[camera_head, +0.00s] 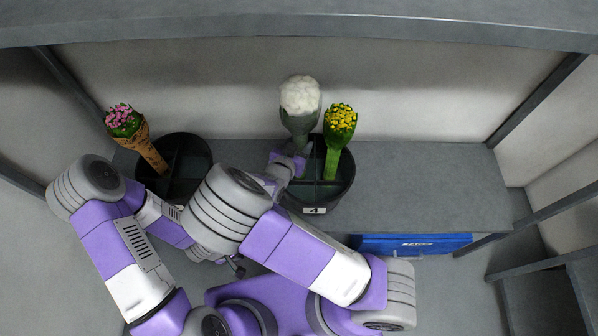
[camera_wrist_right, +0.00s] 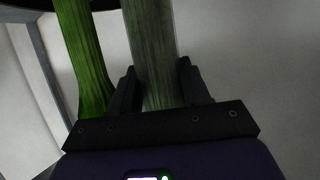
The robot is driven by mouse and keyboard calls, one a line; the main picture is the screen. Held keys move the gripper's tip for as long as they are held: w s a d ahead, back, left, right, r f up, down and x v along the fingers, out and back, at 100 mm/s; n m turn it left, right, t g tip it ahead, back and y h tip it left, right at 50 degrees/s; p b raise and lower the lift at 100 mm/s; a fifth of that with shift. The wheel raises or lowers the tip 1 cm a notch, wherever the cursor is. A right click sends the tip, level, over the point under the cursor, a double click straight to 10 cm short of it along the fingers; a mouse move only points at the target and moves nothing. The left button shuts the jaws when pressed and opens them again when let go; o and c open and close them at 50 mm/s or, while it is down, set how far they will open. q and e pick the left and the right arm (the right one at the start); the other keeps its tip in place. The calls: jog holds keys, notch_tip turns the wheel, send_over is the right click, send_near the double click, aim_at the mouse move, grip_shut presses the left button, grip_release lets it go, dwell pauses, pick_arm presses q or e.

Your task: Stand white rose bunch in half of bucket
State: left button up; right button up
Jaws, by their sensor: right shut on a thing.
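The white rose bunch (camera_head: 300,98), a white head over a grey-green wrap, is upright at the back left of the right-hand bucket (camera_head: 347,190). My right gripper (camera_head: 290,160) is shut on its wrapped stem; the right wrist view shows the stem (camera_wrist_right: 151,50) between the two fingers (camera_wrist_right: 158,88). The bunch's lower end is hidden by my gripper, so I cannot tell whether it rests in the bucket. The bucket is dark and round, with dividers and a "4" label. My left gripper (camera_head: 236,266) is low in front of the shelf, partly hidden, its jaws unclear.
A yellow bunch (camera_head: 340,122) stands in the right-hand bucket, just right of the white one. A second dark bucket (camera_head: 205,150) at left holds a pink bunch (camera_head: 126,122) leaning left. A blue crate (camera_head: 415,244) sits below the shelf front. The shelf's right side (camera_head: 430,185) is clear.

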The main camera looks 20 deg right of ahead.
notch_tip(320, 180, down, 7)
jog(key=b, duration=0.2)
jog(key=shift+b, duration=0.3)
jog(key=shift+f, duration=0.2)
jog(key=o, duration=1.3)
jog(key=shift+r, duration=0.1)
jog(key=p+v, duration=0.4)
jog(key=v, duration=0.8)
